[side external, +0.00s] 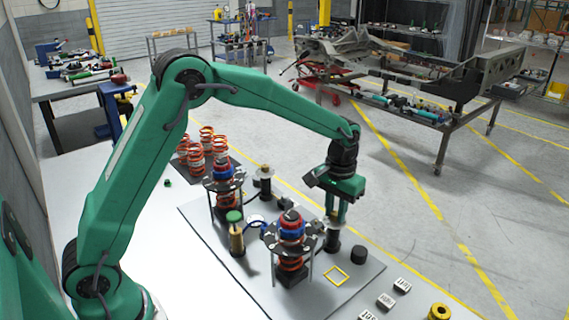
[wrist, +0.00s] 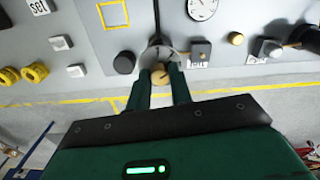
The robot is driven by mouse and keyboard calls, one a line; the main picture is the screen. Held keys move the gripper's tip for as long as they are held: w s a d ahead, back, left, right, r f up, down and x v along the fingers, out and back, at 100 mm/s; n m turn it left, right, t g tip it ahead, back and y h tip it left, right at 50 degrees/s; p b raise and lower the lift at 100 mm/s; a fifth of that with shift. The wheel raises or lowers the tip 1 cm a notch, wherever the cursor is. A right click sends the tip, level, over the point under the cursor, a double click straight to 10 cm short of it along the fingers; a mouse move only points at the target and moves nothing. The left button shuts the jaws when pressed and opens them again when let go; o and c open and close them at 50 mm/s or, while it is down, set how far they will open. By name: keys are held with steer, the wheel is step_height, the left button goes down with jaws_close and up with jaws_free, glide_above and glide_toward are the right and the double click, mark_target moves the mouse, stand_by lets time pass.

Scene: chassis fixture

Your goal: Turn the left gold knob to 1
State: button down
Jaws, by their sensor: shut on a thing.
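A gold knob (wrist: 161,73) with a dark mark on its top sits between my fingertips in the wrist view. My gripper (wrist: 160,80) is shut on it, with one green finger on each side. In the side view my gripper (side external: 335,221) points straight down over the dark post (side external: 332,241) at the right of the grey board, and its fingers hide the knob there. A second gold knob (wrist: 236,39) stands apart in the wrist view. The number that the held knob's mark points at is too small to read.
Spring assemblies (side external: 291,232) with black top plates stand left of my gripper on the grey board (side external: 350,290). A black cylinder (side external: 358,255) and a yellow square outline (side external: 335,277) are close by. White label blocks (side external: 386,301) and yellow rings (side external: 439,312) lie in front.

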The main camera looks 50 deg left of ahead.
mark_target(335, 212)
steer(key=n, duration=0.5)
steer(key=shift+n, duration=0.4)
steer(key=n, duration=0.5)
steer(key=shift+n, duration=0.4)
steer(key=c, duration=1.4)
jaws_free()
steer(key=shift+r, duration=0.1)
steer(key=shift+r, duration=3.4)
steer(key=shift+r, duration=0.1)
